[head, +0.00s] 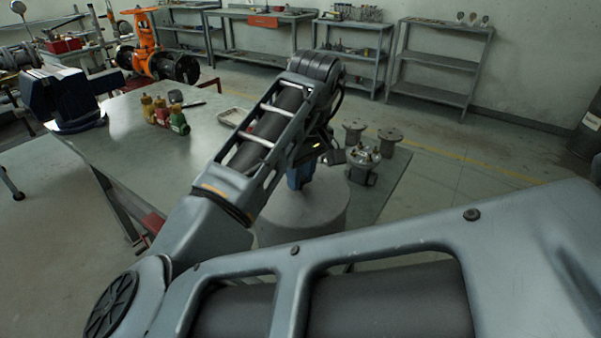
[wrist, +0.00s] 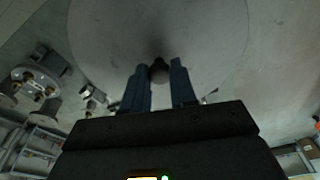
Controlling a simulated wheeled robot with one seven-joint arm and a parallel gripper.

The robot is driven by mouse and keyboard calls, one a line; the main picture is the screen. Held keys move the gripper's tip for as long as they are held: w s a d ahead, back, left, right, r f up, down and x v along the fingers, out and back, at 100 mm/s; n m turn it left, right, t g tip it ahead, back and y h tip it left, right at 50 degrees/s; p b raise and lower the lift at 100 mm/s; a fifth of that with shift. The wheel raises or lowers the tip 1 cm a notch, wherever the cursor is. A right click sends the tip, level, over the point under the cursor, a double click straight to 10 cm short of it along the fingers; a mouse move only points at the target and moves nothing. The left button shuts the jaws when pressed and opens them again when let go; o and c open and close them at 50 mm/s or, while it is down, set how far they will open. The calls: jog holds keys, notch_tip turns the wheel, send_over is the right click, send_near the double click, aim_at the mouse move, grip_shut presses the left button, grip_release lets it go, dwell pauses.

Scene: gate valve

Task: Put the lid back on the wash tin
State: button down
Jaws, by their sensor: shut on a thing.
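A wide, round grey lid (wrist: 160,25) fills the upper middle of the wrist view. My gripper (wrist: 160,80) has its two blue fingers closed on either side of the lid's small dark knob (wrist: 159,69). In the head view my gripper (head: 300,178) points down, partly hidden by my arm, at a large grey round body (head: 300,218). This is the lid, perhaps with the wash tin beneath it. My arm hides its lower part, so I cannot tell the tin apart or whether the lid touches its rim.
Metal flanged parts (head: 362,165) stand on a dark mat just right of the grey round body. A steel table (head: 115,165) at left carries small bottles (head: 162,112), a shallow tray (head: 233,117) and a blue vise (head: 62,97). Open floor lies at right.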

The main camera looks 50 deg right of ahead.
jog(key=shift+c, duration=1.7)
grip_release()
jog(key=shift+r+p, duration=2.4)
jog(key=shift+r, duration=0.05)
jog(key=shift+r+p, duration=0.4)
jog(key=shift+r, duration=0.7)
jog(key=shift+c, duration=0.4)
grip_shut()
jog(key=shift+f, duration=0.15)
